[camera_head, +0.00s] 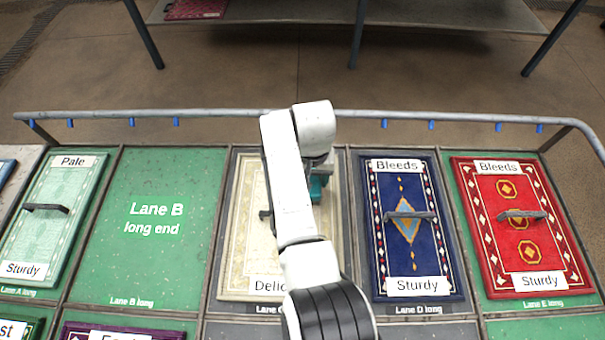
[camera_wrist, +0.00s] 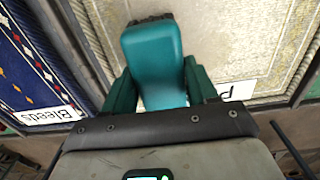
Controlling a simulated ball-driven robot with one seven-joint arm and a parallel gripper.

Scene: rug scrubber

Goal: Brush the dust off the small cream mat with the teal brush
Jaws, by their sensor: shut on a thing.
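The cream mat (camera_head: 240,230) with a pale patterned border lies in the lane just left of the navy mat, partly hidden by my arm. It also fills much of the wrist view (camera_wrist: 240,40). The teal brush (camera_wrist: 152,48) stands between the fingers of my gripper (camera_wrist: 157,85), which is shut on it. Dark bristles show at its far end, over the cream mat; I cannot tell whether they touch it. In the head view only a bit of teal (camera_head: 317,188) shows beside my arm. Dust on the mat is hard to make out.
A navy mat (camera_head: 380,260) and a red mat (camera_head: 480,215) lie to the right, each with a handle. A pale green mat (camera_head: 70,225) lies far left. Lane B (camera_head: 155,260) is bare. A rail (camera_head: 220,114) with blue pegs runs along the back.

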